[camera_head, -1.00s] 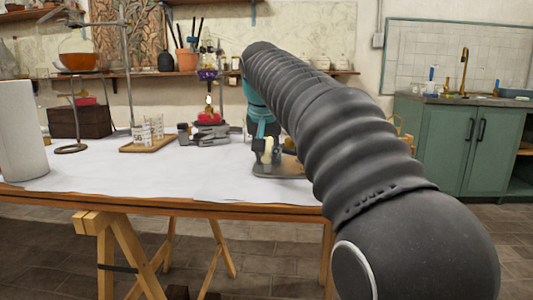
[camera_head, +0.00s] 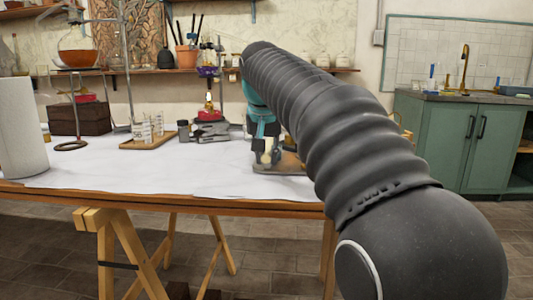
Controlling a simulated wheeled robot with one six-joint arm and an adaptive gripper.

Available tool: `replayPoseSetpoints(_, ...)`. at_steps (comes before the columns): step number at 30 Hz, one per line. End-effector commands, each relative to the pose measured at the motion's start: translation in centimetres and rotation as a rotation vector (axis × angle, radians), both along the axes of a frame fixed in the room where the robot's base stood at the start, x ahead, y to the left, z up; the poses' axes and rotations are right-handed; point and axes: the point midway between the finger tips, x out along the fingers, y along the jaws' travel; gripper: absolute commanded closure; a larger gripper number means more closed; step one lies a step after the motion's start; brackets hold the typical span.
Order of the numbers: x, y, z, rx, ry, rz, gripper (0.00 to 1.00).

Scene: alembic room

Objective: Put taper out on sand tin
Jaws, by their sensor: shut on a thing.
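My gripper (camera_head: 267,154) is at the right part of the white-covered table, low over a flat tray. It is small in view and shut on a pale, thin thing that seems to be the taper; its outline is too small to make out. The tray (camera_head: 293,163) shows beside and behind the gripper, partly hidden by my dark arm. I cannot make out the sand tin; it may be hidden behind my arm or gripper. Whether the taper touches anything, or has a flame, cannot be told.
A burner with a red base (camera_head: 210,114) stands left of the gripper, near a small dark jar (camera_head: 183,131). A wooden tray of glasses (camera_head: 148,139), ring stands and a white paper roll (camera_head: 20,130) are further left. The table's front middle is clear.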

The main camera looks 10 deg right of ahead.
Motion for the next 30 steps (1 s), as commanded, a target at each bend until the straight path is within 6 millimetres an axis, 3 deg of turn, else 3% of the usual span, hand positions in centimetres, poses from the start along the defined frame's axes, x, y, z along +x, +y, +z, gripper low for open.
replayPoseSetpoints(2, 0.0, 0.0, 0.0, 0.000, 0.000, 0.000, 1.00)
replayPoseSetpoints(3, 0.0, 0.0, 0.0, 0.000, 0.000, 0.000, 0.69)
replayPoseSetpoints(6, 0.0, 0.0, 0.0, 0.000, 0.000, 0.000, 0.49)
replayPoseSetpoints(17, -0.1, 0.1, 0.4, 0.000, 0.000, 0.000, 0.49)
replayPoseSetpoints(23, -1.3, 0.4, 2.9, 0.001, -0.003, 0.001, 0.49)
replayPoseSetpoints(30, -3.3, 1.1, 7.3, -0.001, -0.004, 0.001, 0.49)
